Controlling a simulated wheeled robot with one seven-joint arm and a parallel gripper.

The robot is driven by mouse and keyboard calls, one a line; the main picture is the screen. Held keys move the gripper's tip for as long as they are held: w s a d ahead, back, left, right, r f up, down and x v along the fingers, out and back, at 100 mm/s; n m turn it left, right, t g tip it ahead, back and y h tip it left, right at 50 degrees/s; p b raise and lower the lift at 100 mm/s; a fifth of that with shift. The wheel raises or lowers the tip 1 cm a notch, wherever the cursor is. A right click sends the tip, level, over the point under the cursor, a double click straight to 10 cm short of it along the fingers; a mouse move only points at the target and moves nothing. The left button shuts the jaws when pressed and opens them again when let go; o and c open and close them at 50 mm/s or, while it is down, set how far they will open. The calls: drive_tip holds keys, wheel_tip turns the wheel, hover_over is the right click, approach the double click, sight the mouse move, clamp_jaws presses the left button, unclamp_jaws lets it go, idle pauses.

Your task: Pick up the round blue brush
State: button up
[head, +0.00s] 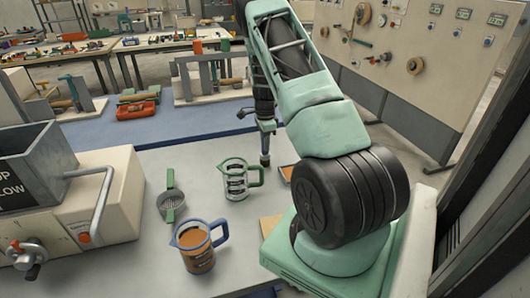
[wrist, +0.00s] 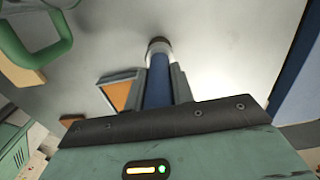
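The round blue brush (wrist: 157,82) shows in the wrist view as a blue handle with a pale collar and a dark round end. My gripper (wrist: 163,76) is shut on the handle, with a finger along each side. In the head view my gripper (head: 266,126) points down over the grey table, and the brush (head: 265,158) hangs below it, near the back edge of the tabletop. I cannot tell whether its end touches the table.
A green-handled mug (head: 238,180) stands just left of the brush, and a small orange-filled tray (head: 287,172) lies to its right, partly hidden. A blue-handled mug (head: 197,247), a green strainer (head: 171,204) and a beige machine (head: 105,200) stand further left.

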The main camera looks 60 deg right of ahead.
wheel_tip(320, 180, up, 10)
drive_tip(key=shift+r+b, duration=0.1)
drive_tip(key=shift+b, duration=1)
